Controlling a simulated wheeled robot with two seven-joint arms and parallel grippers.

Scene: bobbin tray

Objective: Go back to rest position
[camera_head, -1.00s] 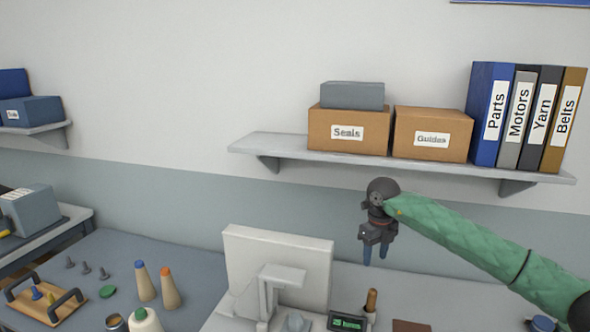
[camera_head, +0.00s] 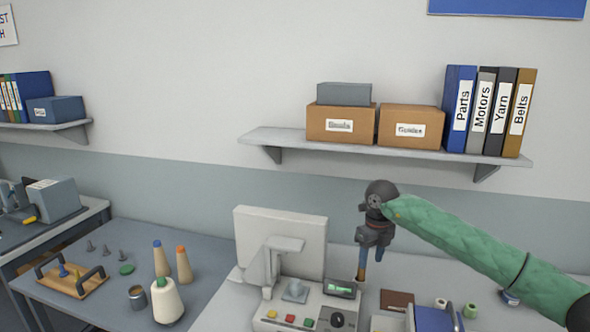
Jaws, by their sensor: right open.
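My right gripper (camera_head: 371,254) hangs with its fingers pointing down, at the end of my green-sleeved arm. A wooden tray (camera_head: 92,284) with two dark handles and small pegs sits on the left table. My left gripper is out of view.
A white monitor (camera_head: 301,232) stands behind a control panel (camera_head: 270,314) with coloured buttons. A wall shelf (camera_head: 330,150) with boxes and binders is above. A blue holder (camera_head: 433,318) stands at the bottom right.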

